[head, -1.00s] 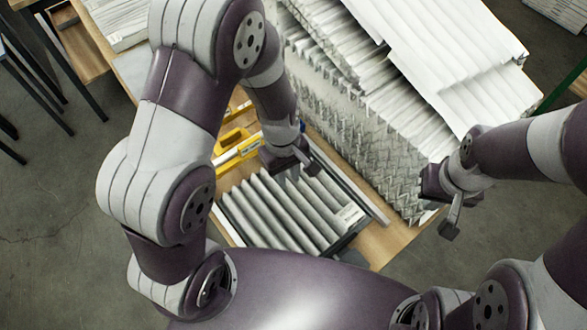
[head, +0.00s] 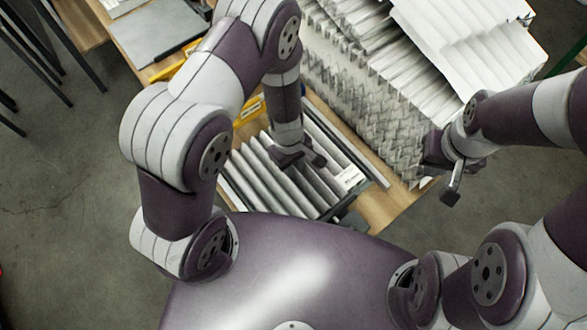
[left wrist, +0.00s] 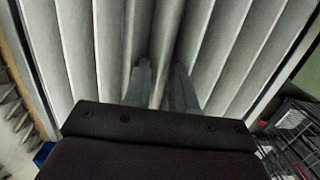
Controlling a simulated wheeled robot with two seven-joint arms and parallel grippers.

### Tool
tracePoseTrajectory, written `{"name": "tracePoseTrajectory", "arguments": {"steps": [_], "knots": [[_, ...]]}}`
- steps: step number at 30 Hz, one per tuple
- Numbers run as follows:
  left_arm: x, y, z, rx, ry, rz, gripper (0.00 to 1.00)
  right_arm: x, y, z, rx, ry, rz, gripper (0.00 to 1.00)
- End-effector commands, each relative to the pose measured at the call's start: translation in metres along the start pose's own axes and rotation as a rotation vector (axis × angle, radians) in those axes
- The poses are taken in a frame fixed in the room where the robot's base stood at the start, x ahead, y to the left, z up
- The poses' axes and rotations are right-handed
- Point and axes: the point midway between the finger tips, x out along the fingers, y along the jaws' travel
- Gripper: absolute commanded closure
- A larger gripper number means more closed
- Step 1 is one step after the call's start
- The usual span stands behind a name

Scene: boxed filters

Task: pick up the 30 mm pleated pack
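A grey-white pleated pack (head: 262,184) in a frame lies on the wooden bench, with a white label (head: 350,177) on its right side. I cannot read a thickness on it. My left gripper (head: 303,160) is over the pack, pointing down at its pleats. In the left wrist view the pleats (left wrist: 110,50) fill the background. The two left fingers (left wrist: 161,88) stand apart with a pleat ridge showing between them. I cannot tell whether they touch it. My right gripper (head: 445,172) is open and empty in front of the stacked filters.
A tall stack of white pleated filters (head: 385,110) stands behind and right of the pack. A grey plate (head: 150,42) lies at the back left. A yellow item (head: 250,110) is behind the pack. The bench edge (head: 395,212) is at the right front.

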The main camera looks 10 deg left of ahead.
Motion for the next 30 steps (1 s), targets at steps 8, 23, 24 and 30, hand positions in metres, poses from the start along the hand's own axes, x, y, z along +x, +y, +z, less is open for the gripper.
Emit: {"name": "tracePoseTrajectory", "arguments": {"steps": [8,23,24,30], "knots": [[0.0,0.001,0.0,0.0,0.001,0.001,1.0,0.0,0.0,0.0,0.0,0.0,0.0,1.0],[-0.029,0.001,0.003,0.001,0.002,0.004,1.0,-0.009,0.0,-0.001,0.0,0.0,0.0,1.0],[-0.04,0.001,0.004,0.001,0.002,0.004,1.0,-0.012,0.0,-0.002,0.0,0.0,0.0,1.0],[-0.085,0.001,0.01,0.0,0.002,0.004,1.0,-0.021,0.0,-0.003,0.0,0.0,0.0,1.0]]}}
